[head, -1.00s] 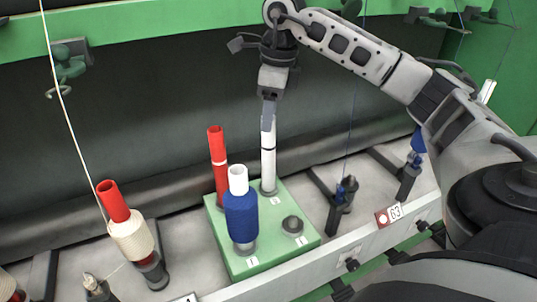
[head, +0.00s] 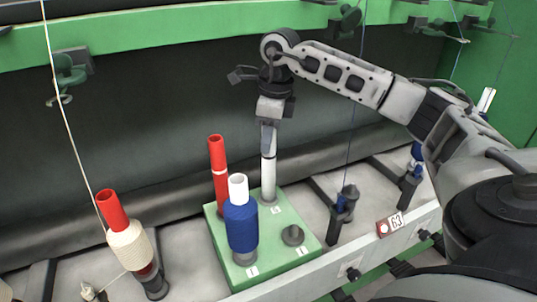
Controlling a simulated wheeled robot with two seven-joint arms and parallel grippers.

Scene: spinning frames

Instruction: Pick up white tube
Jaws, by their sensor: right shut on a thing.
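The white tube (head: 268,177) stands upright at the back right of a green block (head: 278,268), with a dark band near its upper part. My right gripper (head: 268,136) points down at its top end and is shut on it; the fingers cover the tube's upper end. The tube's foot still appears to be at its post on the block. A second white tube end (head: 238,182) shows above a blue yarn bobbin (head: 241,222) at the front left of the block. My left gripper is not in view.
A red tube (head: 218,165) stands close to the left of the white tube. An empty dark peg (head: 292,235) is at the block's front right. A cream yarn bobbin on a red tube (head: 130,243) leans at left. Spindles and a "63" tag (head: 395,222) are at right.

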